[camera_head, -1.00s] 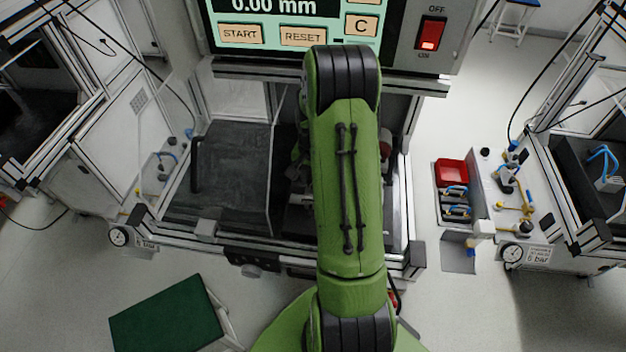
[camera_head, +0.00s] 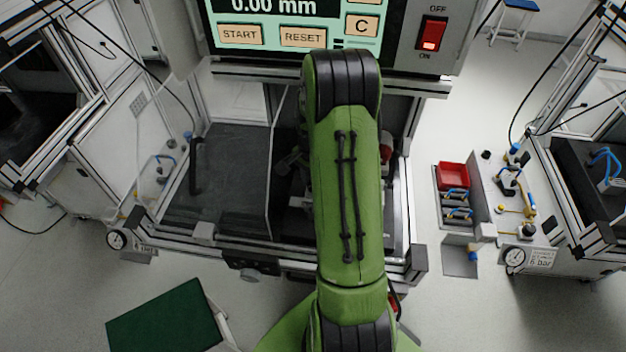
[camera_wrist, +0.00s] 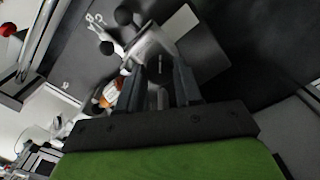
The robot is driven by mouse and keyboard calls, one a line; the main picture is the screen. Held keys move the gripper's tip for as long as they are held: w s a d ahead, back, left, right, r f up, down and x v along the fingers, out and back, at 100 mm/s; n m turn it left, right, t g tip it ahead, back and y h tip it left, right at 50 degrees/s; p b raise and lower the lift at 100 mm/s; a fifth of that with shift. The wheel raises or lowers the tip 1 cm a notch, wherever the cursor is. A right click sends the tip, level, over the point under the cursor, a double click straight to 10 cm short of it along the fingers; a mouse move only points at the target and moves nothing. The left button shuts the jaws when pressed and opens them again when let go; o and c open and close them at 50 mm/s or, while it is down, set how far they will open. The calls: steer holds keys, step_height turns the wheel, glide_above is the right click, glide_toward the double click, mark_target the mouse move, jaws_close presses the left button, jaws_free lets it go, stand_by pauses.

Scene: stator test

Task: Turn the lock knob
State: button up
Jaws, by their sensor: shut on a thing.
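In the wrist view, the two dark fingers of my gripper (camera_wrist: 161,85) reach into the machine and are closed around a grey piece (camera_wrist: 160,66), which appears to be the lock knob. The fingers cover most of it, so its turn angle cannot be read. In the head view my green arm hides the gripper and the knob.
The machine's panel (camera_head: 300,37) with START and RESET stands at the back, with a lit red switch (camera_head: 431,34). A clear guard and frame posts surround the work space. A red ball (camera_wrist: 8,29) and an orange part (camera_wrist: 110,93) show in the wrist view.

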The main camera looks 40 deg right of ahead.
steer(key=o, duration=1)
steer(key=shift+o, duration=0.2)
steer(key=shift+r, duration=0.1)
step_height(320, 180, up, 16)
steer(key=p, duration=0.1)
